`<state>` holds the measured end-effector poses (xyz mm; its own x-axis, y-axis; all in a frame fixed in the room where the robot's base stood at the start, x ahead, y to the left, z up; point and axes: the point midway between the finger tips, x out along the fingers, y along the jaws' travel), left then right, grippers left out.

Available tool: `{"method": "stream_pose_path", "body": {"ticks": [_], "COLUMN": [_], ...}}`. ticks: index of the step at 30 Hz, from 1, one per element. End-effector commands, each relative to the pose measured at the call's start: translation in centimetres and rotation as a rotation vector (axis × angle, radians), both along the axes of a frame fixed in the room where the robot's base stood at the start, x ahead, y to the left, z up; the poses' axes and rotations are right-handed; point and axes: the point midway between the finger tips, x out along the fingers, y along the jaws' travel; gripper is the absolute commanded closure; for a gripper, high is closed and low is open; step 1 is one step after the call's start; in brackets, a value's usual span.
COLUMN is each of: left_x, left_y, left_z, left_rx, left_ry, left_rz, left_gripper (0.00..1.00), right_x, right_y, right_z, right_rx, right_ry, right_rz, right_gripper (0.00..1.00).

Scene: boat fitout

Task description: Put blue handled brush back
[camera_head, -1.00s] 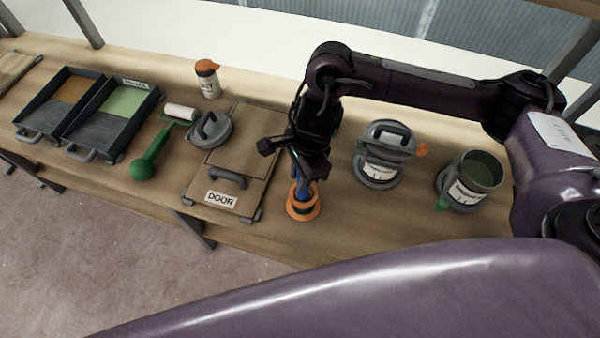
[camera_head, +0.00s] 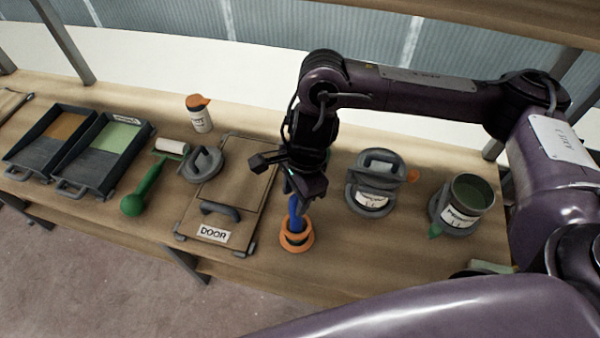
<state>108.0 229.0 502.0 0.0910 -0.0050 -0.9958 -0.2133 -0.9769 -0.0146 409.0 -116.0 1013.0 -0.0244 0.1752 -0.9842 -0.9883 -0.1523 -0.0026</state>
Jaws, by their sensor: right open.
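The blue handled brush (camera_head: 295,211) stands roughly upright in an orange round holder (camera_head: 297,240) near the front edge of the bench, right of the board marked DOOR. Its blue handle shows above the orange rim; its lower end is hidden inside. My right gripper (camera_head: 289,180) is open, just above and around the top of the handle. The gripper hides the handle's top, and I cannot tell whether they touch. My left gripper is not in view.
The DOOR board (camera_head: 222,215) lies left of the holder. A green-handled roller (camera_head: 145,190), an orange-capped bottle (camera_head: 200,116) and a green paint tray (camera_head: 88,168) are farther left.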

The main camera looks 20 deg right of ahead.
Motion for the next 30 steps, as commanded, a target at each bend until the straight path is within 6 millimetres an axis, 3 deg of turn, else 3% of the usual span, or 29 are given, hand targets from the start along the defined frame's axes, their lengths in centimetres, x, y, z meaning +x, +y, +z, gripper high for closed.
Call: {"method": "stream_pose_path", "body": {"ticks": [6,13,30], "left_x": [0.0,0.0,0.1], "left_y": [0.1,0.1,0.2], "left_z": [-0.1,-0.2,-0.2], "left_rx": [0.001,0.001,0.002], "left_ry": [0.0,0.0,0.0], "left_rz": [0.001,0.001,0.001], "left_gripper": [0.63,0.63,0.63], "right_x": [0.2,0.2,0.2], "right_y": [-0.7,-1.2,-1.3], "right_z": [4.0,6.6,7.3], "right_rx": [-0.001,-0.001,0.0], "right_ry": [-0.006,-0.003,0.001], "right_rz": [0.001,0.0,0.0], "right_gripper": [0.56,0.56,0.56]}}
